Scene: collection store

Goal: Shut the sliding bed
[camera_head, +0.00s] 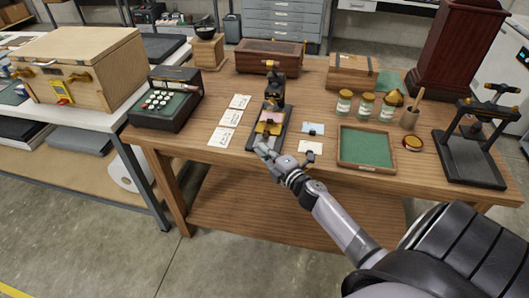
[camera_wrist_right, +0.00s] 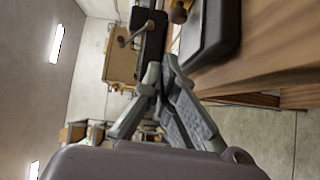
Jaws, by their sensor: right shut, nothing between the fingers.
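The small press (camera_head: 275,90) stands near the front middle of the wooden table. Its black sliding bed (camera_head: 262,136) extends toward the table's front edge, with pink and yellow pieces on it. My right gripper (camera_head: 263,151) is shut and empty, just in front of the bed's near end; I cannot tell whether it touches. My left gripper is not in view.
Paper cards (camera_head: 229,118) lie left of the press, beside a black keyed machine (camera_head: 165,112). Small cards (camera_head: 312,128) and a green-lined tray (camera_head: 366,147) lie to its right. A larger black press (camera_head: 468,160) stands at far right. Floor in front is clear.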

